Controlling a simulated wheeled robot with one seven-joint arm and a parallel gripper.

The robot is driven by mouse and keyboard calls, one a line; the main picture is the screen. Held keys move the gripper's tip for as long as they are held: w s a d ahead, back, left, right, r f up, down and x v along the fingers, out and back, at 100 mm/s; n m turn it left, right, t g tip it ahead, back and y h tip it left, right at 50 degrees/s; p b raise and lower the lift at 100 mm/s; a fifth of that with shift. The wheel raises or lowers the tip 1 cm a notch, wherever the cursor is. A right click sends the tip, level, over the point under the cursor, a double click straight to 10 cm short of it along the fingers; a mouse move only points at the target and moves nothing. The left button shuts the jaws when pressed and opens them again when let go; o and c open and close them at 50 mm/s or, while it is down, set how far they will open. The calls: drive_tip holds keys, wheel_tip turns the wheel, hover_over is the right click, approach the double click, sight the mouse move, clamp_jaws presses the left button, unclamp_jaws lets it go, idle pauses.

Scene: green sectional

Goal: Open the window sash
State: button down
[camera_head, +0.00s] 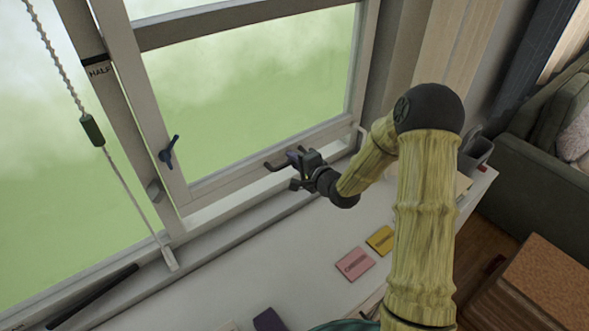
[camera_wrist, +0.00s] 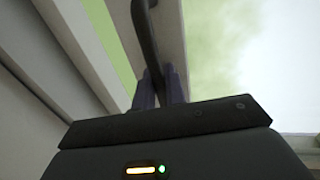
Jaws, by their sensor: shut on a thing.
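The window sash (camera_head: 232,180) is a pale frame around a large pane with green outside, in the head view. My gripper (camera_head: 294,158) is at the sash's bottom rail, right of the lever. It is shut on a dark bent handle (camera_head: 274,166). In the wrist view the handle (camera_wrist: 146,38) runs down between the two purplish fingers of my gripper (camera_wrist: 160,88), in front of a pale frame bar. The fingers and wrist hide the handle's lower end. I cannot tell whether the sash stands ajar.
A post left of the sash carries a "HALF" label (camera_head: 98,69). A cord with a green toggle (camera_head: 92,130) hangs further left. The white worktop (camera_head: 225,290) below holds a pink note (camera_head: 355,264), a yellow note (camera_head: 381,240) and a dark holder (camera_head: 474,155). A green sofa stands right.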

sight(284, 136)
wheel_tip(284, 136, up, 7)
drive_tip(key=p, duration=0.2)
drive_tip(key=shift+p, duration=0.3)
drive_tip(key=shift+f, duration=0.1)
drive_tip(key=c, duration=1.5)
unclamp_jaws()
drive_tip(key=shift+a, duration=0.1)
drive_tip(key=shift+c, duration=0.2)
drive_tip(key=shift+f, duration=0.1)
drive_tip(key=b+v, duration=0.3)
drive_tip(key=v, duration=1.4)
drive_tip(key=shift+s+b, duration=0.2)
drive_tip(key=shift+b, duration=0.15)
